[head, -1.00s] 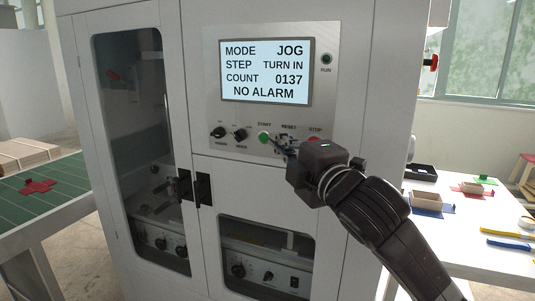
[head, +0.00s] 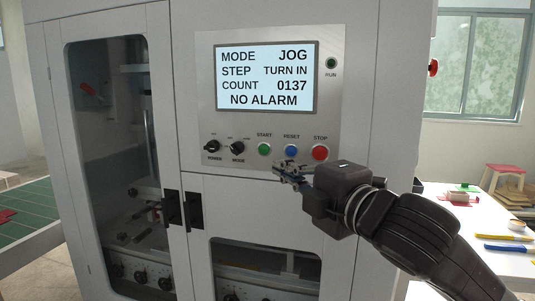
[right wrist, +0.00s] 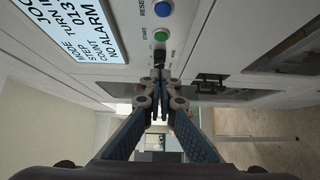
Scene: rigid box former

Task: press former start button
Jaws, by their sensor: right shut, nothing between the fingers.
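The green START button (head: 264,149) is on the former's control panel, below the screen (head: 265,77). It also shows in the right wrist view (right wrist: 161,35), straight beyond the fingertips. The blue RESET button (head: 291,150) and red STOP button (head: 320,152) are to its right. My right gripper (head: 283,168) is shut and empty, just below the START and RESET buttons in the head view. In the right wrist view, its closed tips (right wrist: 158,75) appear apart from the green button. The screen reads MODE JOG, STEP TURN IN, COUNT 0137, NO ALARM. My left gripper is out of view.
The POWER knob (head: 212,147) and MODE knob (head: 238,147) are left of START. A RUN lamp (head: 331,63) looks dark green. Black door handles (head: 193,210) stick out below. A white table (head: 490,235) with small items stands at right.

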